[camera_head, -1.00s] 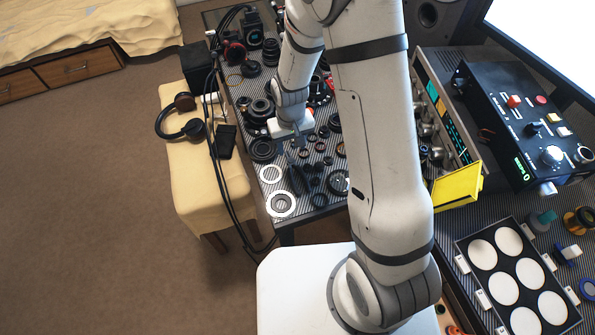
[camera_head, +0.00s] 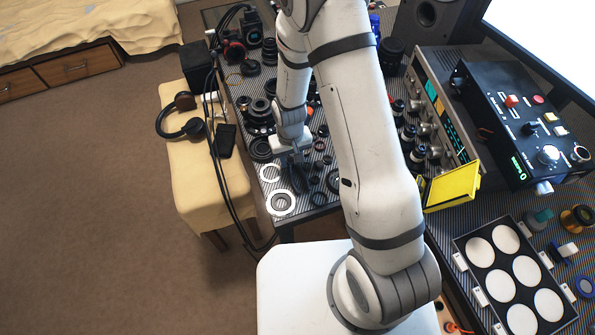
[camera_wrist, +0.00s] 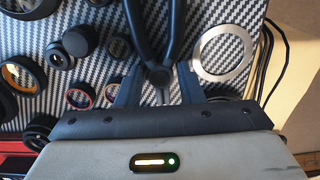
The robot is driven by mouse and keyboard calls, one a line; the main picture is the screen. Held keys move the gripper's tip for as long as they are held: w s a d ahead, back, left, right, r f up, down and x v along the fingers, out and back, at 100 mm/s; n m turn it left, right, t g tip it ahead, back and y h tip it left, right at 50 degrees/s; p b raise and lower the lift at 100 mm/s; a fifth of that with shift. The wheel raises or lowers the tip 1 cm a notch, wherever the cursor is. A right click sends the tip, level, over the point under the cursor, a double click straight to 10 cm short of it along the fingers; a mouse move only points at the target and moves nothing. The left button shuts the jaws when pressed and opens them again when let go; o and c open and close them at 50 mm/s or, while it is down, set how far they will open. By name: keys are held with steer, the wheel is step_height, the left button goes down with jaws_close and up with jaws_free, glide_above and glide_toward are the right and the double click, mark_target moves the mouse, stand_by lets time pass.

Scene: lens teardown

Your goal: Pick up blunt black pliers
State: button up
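The black pliers (camera_wrist: 172,38) lie on the carbon-patterned table (camera_wrist: 225,93). In the wrist view their two dark handles spread toward the top, and the pivot sits low near my gripper. In the head view the pliers (camera_head: 300,181) are small and partly covered by my gripper (camera_head: 295,160). In the wrist view my gripper (camera_wrist: 160,88) is open. Its two fingers stand on either side of the pliers' pivot, with gaps visible. The tips of the jaws are partly hidden toward the gripper body, and I cannot judge the exact height.
A pale metal ring (camera_wrist: 222,50) lies just right of the pliers. Several lens rings and a red-edged ring (camera_wrist: 80,95) lie to the left. Black cables (camera_head: 228,190) hang past the table edge beside a yellow-covered bench (camera_head: 190,185).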

mark_target(291, 159)
steer(key=shift+w+a+r, duration=0.1)
steer(key=shift+w, duration=0.1)
jaws_close()
steer(key=shift+r, duration=0.1)
step_height(291, 159, up, 10)
steer(key=shift+b, duration=0.35)
steer(key=shift+c, duration=1.2)
jaws_free()
jaws_close()
